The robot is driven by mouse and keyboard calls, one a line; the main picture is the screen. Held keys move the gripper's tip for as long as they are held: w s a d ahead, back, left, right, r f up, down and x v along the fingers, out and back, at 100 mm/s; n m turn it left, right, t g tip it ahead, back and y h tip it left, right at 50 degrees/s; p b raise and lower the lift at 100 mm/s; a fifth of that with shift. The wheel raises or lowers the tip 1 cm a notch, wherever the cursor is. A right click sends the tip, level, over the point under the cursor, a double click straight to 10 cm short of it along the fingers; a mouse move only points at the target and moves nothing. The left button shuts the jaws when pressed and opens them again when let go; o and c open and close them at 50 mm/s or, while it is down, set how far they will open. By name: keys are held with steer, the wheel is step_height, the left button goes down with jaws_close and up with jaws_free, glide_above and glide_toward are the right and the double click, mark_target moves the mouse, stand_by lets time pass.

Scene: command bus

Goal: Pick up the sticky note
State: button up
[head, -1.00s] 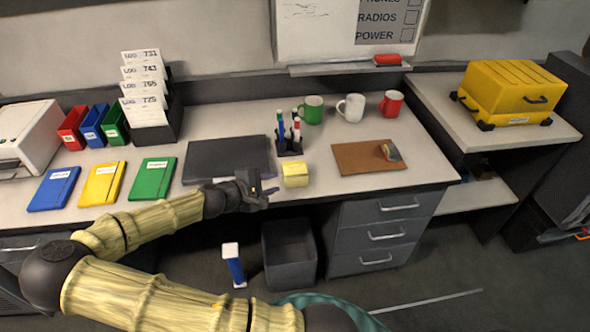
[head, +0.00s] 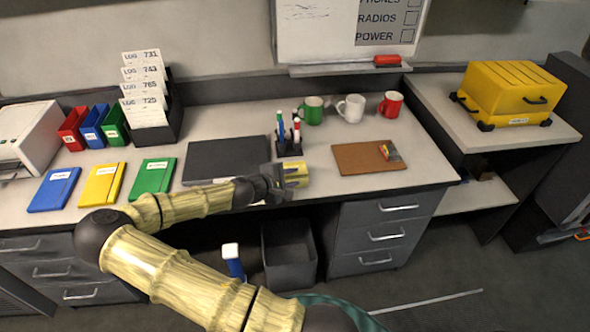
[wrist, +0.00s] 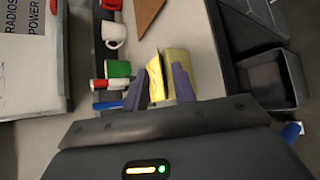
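The sticky note (head: 298,169) is a yellow pad near the front edge of the desk, right of the black laptop-like slab. My gripper (head: 283,178) is at the pad, with its fingers reaching over it from the left. In the wrist view the yellow sticky note (wrist: 156,80) shows between the two purplish fingers of my gripper (wrist: 160,87). The fingers are apart, one on each side of the pad. A small gap shows at the left finger; the right finger overlaps the pad's darker face, and I cannot tell if it touches.
A pen holder (head: 289,147) stands close behind the pad. Green (head: 312,111), white (head: 351,108) and red (head: 391,104) mugs stand farther back. A brown board (head: 362,160) lies to the right. A grey bin (head: 290,258) stands on the floor below.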

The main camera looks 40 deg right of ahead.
mark_target(302, 174)
steer(key=shift+x, duration=1.55)
steer(key=shift+r, duration=0.1)
jaws_close()
